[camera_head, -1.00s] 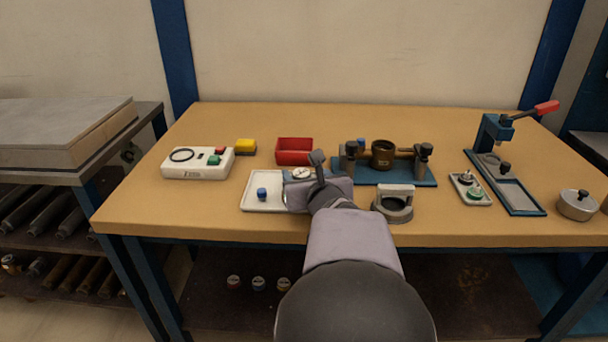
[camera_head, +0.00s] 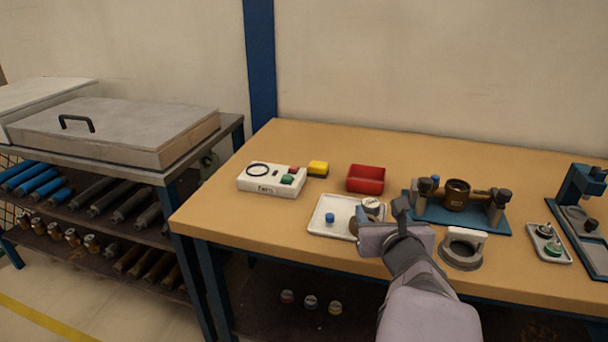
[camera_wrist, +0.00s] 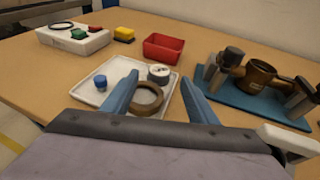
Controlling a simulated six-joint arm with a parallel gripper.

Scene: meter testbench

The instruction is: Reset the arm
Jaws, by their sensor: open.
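My gripper shows in the wrist view (camera_wrist: 158,100) as two blue fingers spread apart with nothing between them. It hangs above the front of the white tray (camera_wrist: 88,95). The tray holds a blue cap (camera_wrist: 100,82), a round white-faced gauge (camera_wrist: 159,73) and a brown ring (camera_wrist: 148,98). The ring appears between the fingers in the picture but is not gripped. In the head view my arm reaches in from the bottom right, and its wrist covers the tray's right part.
A red bin (camera_head: 366,179), a yellow block (camera_head: 318,168) and a white button box (camera_head: 271,180) stand behind. A blue fixture with a brass body (camera_head: 457,194) is to the right. A grey ring stand (camera_head: 462,248) is close right of my wrist. The table's left front is clear.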

